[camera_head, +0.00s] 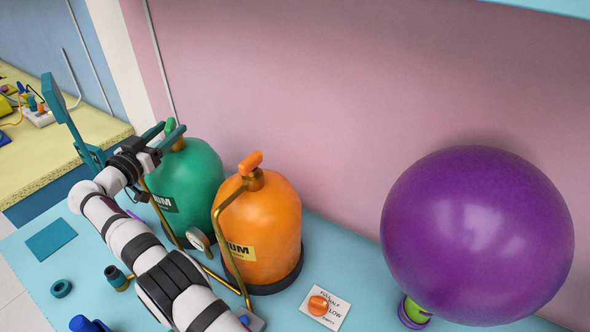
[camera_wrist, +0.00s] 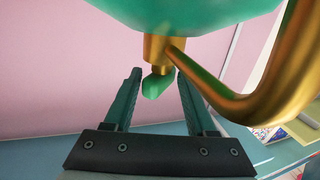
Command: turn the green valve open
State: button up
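The green tank (camera_head: 188,185) stands at the back of the light blue table with its green valve (camera_head: 170,126) on top. In the wrist view the green valve handle (camera_wrist: 157,85) hangs from a brass stem (camera_wrist: 157,50), and the tank's green body fills the top edge. My gripper (camera_head: 165,138) is at the top of the green tank. In the wrist view my gripper (camera_wrist: 160,76) is open, one finger on each side of the handle, with gaps showing. The handle sits near the fingertips. Part of the valve is hidden by my gripper in the head view.
An orange tank (camera_head: 272,225) with an orange valve (camera_head: 251,162) stands to the right. A brass pipe (camera_wrist: 265,95) passes close to my right finger.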

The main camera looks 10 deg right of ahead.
jog(key=v, duration=1.5)
jog(key=s+d+r+g+h, duration=0.1)
jog(key=d+r+g, duration=0.25)
jog(key=d, duration=0.45)
jog(key=s+d+r+g+h, duration=0.1)
jog(key=d+r+g, duration=0.1)
jog(key=d+r, duration=0.45)
jog(key=s+d+f+g+y, duration=0.1)
jog(key=s+d+f+g, duration=0.1)
jog(key=s+d, duration=0.3)
jog(key=s+d+f+g+y, duration=0.1)
jog(key=s+d+g, duration=0.3)
jog(key=d, duration=0.8)
jog(key=shift+s+f+n, duration=0.4)
jog(key=shift+s+f, duration=0.4)
jog(key=shift+s, duration=0.2)
